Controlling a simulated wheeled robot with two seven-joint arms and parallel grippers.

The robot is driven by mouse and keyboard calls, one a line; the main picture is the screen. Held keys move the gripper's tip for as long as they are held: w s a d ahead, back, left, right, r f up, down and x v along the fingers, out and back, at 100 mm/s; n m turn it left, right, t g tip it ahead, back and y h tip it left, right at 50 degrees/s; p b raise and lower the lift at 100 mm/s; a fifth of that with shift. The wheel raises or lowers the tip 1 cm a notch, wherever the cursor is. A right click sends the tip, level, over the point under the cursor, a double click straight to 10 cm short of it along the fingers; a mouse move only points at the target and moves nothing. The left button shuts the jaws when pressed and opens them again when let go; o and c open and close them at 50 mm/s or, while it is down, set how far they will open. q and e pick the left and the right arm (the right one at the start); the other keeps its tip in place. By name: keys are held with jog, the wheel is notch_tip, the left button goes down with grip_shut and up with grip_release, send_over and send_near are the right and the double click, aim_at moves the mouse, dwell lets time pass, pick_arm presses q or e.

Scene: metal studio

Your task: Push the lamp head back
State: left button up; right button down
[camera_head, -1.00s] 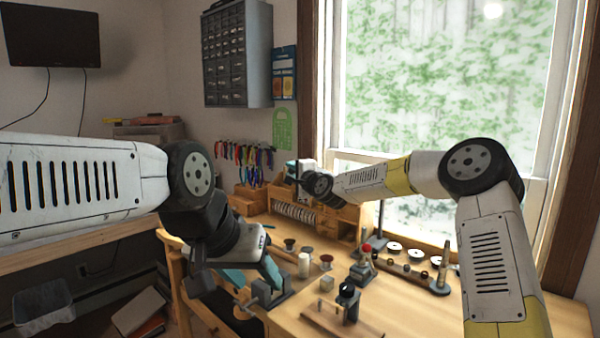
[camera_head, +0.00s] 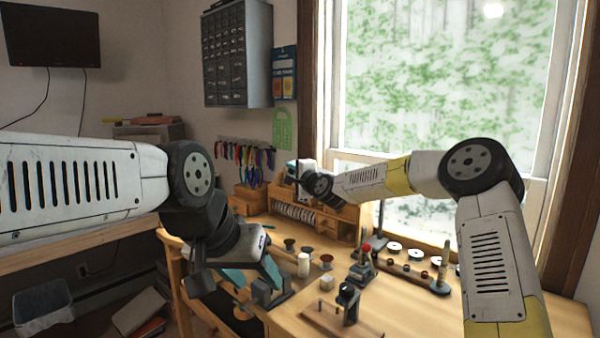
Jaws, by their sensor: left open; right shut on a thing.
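What looks like the lamp head, a small pale green and white piece (camera_head: 292,168), is at the back of the bench in front of the wooden organizer. It is mostly hidden behind the end of my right arm. My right gripper (camera_head: 299,176) is at it and shut on it; its fingertips are small and hard to make out. My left gripper (camera_head: 236,286) is open, low over the left front edge of the bench and well apart from the lamp. Teal shapes and a grey block show around its fingers.
The wooden bench (camera_head: 420,318) holds several spools, a small red-topped tool (camera_head: 364,262), a dark-topped tool on a board (camera_head: 347,300) and a rack of discs (camera_head: 408,265). A wooden organizer (camera_head: 345,222) stands at the back. A drawer cabinet (camera_head: 233,55) hangs above.

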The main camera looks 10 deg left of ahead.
jog(key=shift+w+f, duration=0.1)
dwell(0.4)
jog(key=shift+w+a, duration=0.1)
jog(key=shift+w, duration=0.2)
jog(key=w+m+t+h, duration=0.2)
jog(key=w+m+h, duration=0.3)
jog(key=w, duration=0.8)
jog(key=shift+w+d+t+h, duration=0.35)
jog(key=shift+t+h, duration=0.05)
jog(key=shift+h, duration=0.8)
jog(key=c, duration=1.3)
grip_release()
jog(key=shift+o, duration=0.2)
jog(key=shift+s, duration=0.1)
jog(key=shift+s+a, duration=0.1)
